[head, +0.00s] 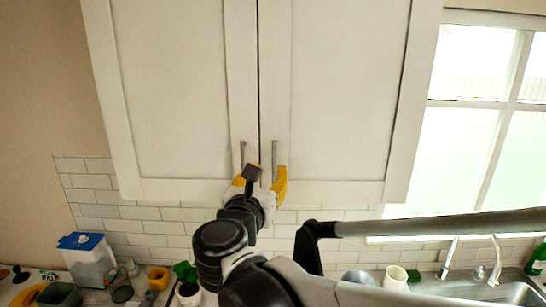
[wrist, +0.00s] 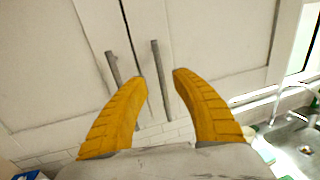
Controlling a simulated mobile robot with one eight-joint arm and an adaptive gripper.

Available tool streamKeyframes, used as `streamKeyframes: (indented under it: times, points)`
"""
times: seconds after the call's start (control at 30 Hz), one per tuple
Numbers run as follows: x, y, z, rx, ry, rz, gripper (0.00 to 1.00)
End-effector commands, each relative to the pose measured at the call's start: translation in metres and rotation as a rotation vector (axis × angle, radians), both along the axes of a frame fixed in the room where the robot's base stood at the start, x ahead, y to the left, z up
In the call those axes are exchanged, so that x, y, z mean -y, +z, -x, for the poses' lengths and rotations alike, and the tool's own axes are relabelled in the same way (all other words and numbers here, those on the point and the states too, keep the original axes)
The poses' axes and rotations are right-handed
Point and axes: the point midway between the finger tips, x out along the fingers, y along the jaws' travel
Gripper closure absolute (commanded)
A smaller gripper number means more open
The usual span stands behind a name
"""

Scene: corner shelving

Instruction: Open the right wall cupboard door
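The white wall cupboard has a left door (head: 172,85) and a right door (head: 335,90), both shut, with a narrow dark gap between them. The right door's grey vertical bar handle (head: 274,155) and the left door's handle (head: 243,155) sit near their lower inner edges. In the wrist view, the right handle (wrist: 161,80) lies between my yellow fingertips in the picture, and the left handle (wrist: 115,70) lies left of them. My gripper (head: 262,178) is open in front of the doors' lower edge; it also shows in the wrist view (wrist: 159,76). I cannot tell whether a fingertip touches anything.
Below is a counter with a blue-lidded container (head: 90,262), a yellow cup (head: 158,277) and a white cup (head: 396,278). A sink (head: 500,292) with a tap (head: 495,258) is at the right under a window (head: 480,130). White tiles line the wall.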

Motion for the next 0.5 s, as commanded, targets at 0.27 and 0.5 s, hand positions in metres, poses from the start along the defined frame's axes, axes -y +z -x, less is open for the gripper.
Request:
streamKeyframes:
  times: [0.27, 0.5]
  points:
    - [0.012, 0.001, -0.047, -0.001, -0.002, -0.002, 0.68]
    - [0.014, 0.0, -0.058, -0.001, -0.001, -0.002, 0.68]
